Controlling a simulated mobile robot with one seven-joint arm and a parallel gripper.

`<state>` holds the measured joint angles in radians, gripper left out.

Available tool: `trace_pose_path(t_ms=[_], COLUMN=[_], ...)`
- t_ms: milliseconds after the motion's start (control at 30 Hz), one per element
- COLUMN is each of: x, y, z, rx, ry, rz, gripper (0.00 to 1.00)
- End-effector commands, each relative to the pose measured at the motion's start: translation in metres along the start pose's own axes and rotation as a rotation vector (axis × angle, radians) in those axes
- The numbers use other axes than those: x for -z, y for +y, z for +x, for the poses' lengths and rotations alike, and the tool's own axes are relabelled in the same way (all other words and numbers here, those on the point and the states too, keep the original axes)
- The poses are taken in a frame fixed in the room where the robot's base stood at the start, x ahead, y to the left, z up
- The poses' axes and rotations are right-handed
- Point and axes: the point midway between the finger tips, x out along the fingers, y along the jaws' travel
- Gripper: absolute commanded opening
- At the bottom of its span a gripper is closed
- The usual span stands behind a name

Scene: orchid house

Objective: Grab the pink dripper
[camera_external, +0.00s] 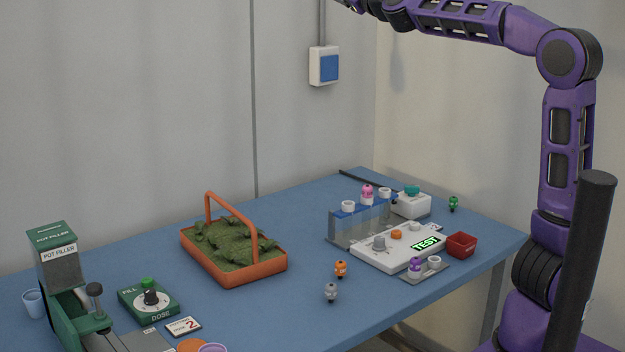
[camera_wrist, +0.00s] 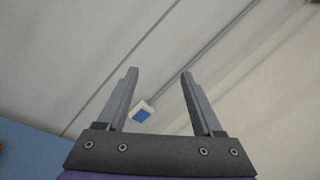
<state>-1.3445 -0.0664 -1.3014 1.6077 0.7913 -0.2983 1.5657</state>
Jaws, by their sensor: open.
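The pink dripper (camera_external: 367,191) is a small bulb-topped piece standing upright in the blue-topped clear rack (camera_external: 345,228), toward the back right of the blue table. White caps or rings sit to either side of it on the rack. My gripper (camera_wrist: 158,75) is open and empty in the wrist view, its two grey fingers spread apart and facing the wall. In the external view my arm reaches up and left, and the gripper end is cut off at the top edge, high above the table. The dripper does not show in the wrist view.
In front of the rack are a white TEST device (camera_external: 400,248), a purple dripper (camera_external: 415,267) in a small holder and a red box (camera_external: 461,245). Orange (camera_external: 341,269), grey (camera_external: 331,292) and green (camera_external: 453,203) drippers stand loose. An orange basket (camera_external: 240,275) stands left.

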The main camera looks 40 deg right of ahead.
Motion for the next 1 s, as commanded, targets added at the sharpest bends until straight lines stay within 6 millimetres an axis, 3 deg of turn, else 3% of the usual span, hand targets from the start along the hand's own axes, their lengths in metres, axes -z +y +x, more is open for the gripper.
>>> trace_pose_path(t_ms=[267,467,667,1000], x=[0.028,0.072,0.133,0.263], y=[0.000,0.011,0.031,0.073], z=[0.002,0.007,0.011,-0.005], rx=[0.039,0.035,-0.032,-0.265], ry=[0.037,0.080,0.105,0.038], rz=[-0.367,-0.805,-1.232,-1.831], gripper=[0.68,0.68,0.68,0.68])
